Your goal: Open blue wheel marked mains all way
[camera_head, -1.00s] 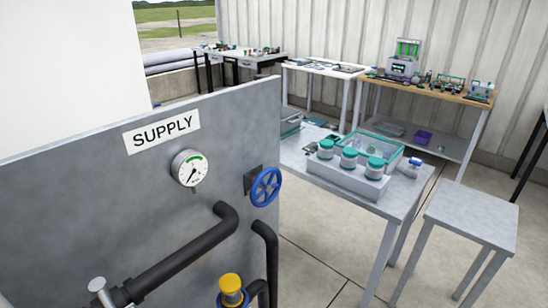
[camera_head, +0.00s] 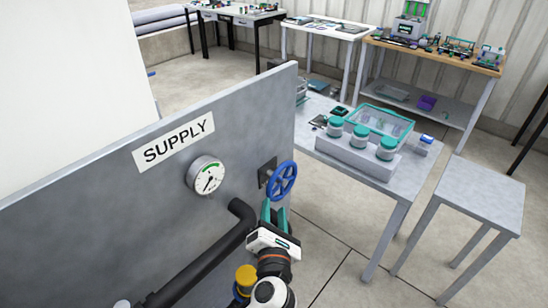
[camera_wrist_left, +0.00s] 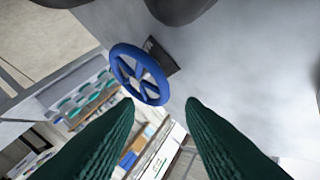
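The blue wheel (camera_head: 282,181) stands on a dark mount at the right end of the grey panel (camera_head: 110,190). I cannot read any mark on it. My left gripper (camera_head: 274,207), with green fingers, is just below the wheel in the head view, in front of the panel. In the left wrist view the two fingers (camera_wrist_left: 160,103) are apart with nothing between them, and the blue wheel (camera_wrist_left: 138,75) lies beyond their tips, up and slightly left. The gripper looks apart from the wheel. My right gripper is out of view.
A round gauge (camera_head: 207,176) and a SUPPLY label (camera_head: 174,139) are on the panel. A dark pipe (camera_head: 200,262) runs below the wheel, and a yellow-topped part (camera_head: 245,278) is beside my arm. A table with lidded jars (camera_head: 360,142) stands behind, right.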

